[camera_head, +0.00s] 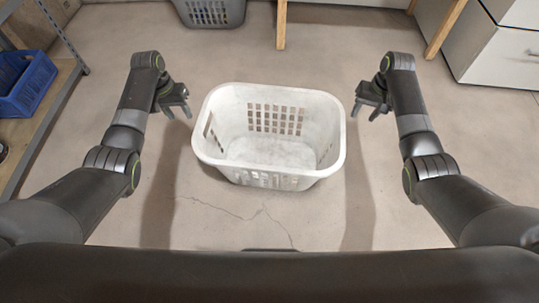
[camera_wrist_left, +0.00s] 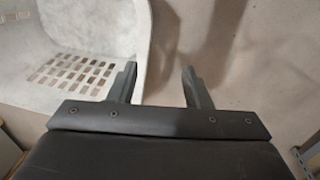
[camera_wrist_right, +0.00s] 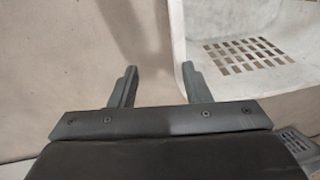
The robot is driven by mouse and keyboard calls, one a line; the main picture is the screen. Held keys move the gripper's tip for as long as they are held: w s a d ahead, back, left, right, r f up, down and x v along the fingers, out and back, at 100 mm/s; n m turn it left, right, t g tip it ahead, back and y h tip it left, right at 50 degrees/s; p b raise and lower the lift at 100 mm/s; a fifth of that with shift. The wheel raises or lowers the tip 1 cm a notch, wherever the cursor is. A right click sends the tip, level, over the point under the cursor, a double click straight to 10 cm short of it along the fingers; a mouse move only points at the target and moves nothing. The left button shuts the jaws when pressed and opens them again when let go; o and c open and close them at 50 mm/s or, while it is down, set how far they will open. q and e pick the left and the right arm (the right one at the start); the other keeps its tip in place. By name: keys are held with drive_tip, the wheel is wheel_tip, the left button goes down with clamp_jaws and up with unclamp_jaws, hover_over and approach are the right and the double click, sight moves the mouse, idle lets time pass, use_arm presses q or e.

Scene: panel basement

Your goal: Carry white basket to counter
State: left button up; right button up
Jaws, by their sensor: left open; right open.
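The white basket (camera_head: 268,178) stands upright and empty on the floor in the middle of the head view. It has slotted walls. My left gripper (camera_head: 178,112) is open and empty, just left of the basket's rim. My right gripper (camera_head: 367,112) is open and empty, just right of the rim. In the left wrist view the basket (camera_wrist_left: 100,40) fills the upper left, beside the open fingers (camera_wrist_left: 160,82). In the right wrist view the basket (camera_wrist_right: 240,25) is at the upper right, beside the open fingers (camera_wrist_right: 158,85). I cannot tell whether a finger touches the rim.
A grey basket (camera_head: 212,13) stands on the floor at the back. A blue crate (camera_head: 28,85) sits on a shelf at the left. Wooden legs (camera_head: 281,25) and a white drawer cabinet (camera_head: 497,52) stand at the back and right. The floor around the white basket is clear.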

sight(199, 123)
use_arm(q)
drive_tip(key=w+d+r+m+b, duration=0.1)
drive_tip(key=w+d+r+b, duration=0.1)
drive_tip(key=r+b, duration=0.3)
drive_tip(key=shift+w+b, duration=0.35)
drive_tip(key=shift+w, duration=0.2)
use_arm(e)
drive_tip(key=shift+n, duration=0.3)
drive_tip(key=shift+w+a+r, duration=0.3)
drive_tip(key=shift+w+r, duration=0.15)
drive_tip(key=shift+r, duration=0.4)
drive_tip(key=shift+w+a+r, duration=0.3)
drive_tip(key=shift+w+r, duration=0.1)
drive_tip(key=shift+r, duration=0.4)
drive_tip(key=shift+w+a+r, duration=0.3)
drive_tip(key=shift+w+r, duration=0.15)
drive_tip(key=shift+r, duration=0.4)
drive_tip(key=shift+f, duration=0.1)
